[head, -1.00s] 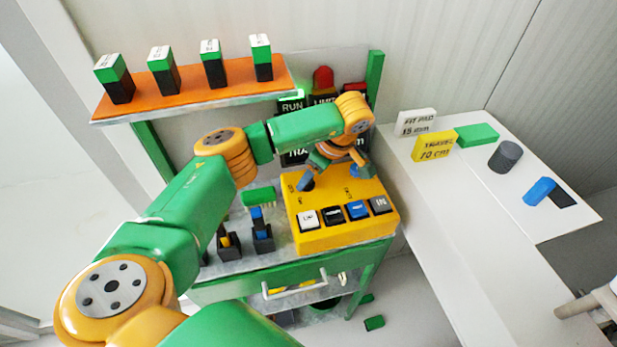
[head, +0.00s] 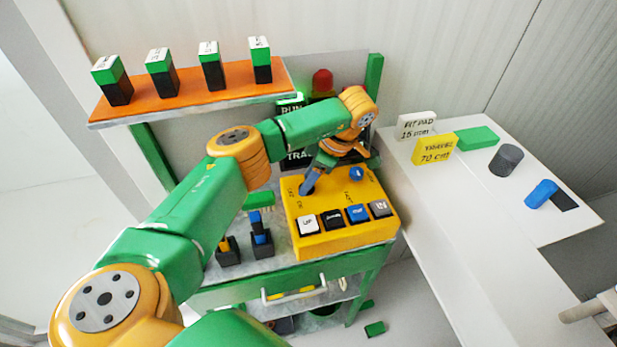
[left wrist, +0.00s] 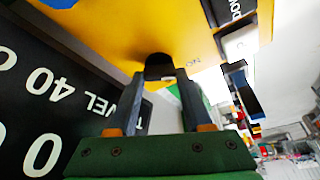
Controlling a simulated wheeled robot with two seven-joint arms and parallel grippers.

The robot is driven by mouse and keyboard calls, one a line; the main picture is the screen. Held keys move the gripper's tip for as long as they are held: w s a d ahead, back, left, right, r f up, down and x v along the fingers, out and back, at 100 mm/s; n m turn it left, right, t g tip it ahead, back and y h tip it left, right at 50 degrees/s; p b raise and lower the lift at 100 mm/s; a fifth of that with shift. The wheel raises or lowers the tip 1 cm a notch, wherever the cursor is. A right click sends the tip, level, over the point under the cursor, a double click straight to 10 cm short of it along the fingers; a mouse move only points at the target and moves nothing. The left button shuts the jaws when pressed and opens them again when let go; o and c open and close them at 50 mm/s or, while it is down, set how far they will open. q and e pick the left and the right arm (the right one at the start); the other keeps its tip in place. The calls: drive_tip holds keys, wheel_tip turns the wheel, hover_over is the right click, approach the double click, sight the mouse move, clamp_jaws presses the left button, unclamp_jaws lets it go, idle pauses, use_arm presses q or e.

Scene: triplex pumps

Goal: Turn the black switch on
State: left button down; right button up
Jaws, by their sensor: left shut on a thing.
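The black switch is a round dark knob on the top of the yellow control box (head: 318,241). It shows best in the left wrist view (left wrist: 158,66), beside the printed word ON. My left gripper (head: 308,188) has come down onto the box from behind, and its two grey fingers are closed on the knob. In the left wrist view the fingertips (left wrist: 160,78) lie on either side of the knob. In the head view the fingers mostly hide the knob. My right gripper is not in view.
The box also bears a blue knob (head: 356,173) and a row of push buttons (head: 332,220) at its front. A dark sign panel with a green-lit RUN (head: 291,109) stands behind. An orange shelf (head: 190,99) is at upper left; a white table (head: 470,215) is at right.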

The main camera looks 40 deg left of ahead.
sight(321, 193)
use_arm(q)
drive_tip(key=shift+c, duration=1.6)
unclamp_jaws()
drive_tip(key=shift+w+d+r+b, duration=0.2)
drive_tip(key=shift+r+b, duration=0.1)
drive_tip(key=shift+r, duration=0.1)
drive_tip(key=v, duration=0.6)
drive_tip(key=shift+r, duration=0.2)
drive_tip(key=shift+s, duration=0.1)
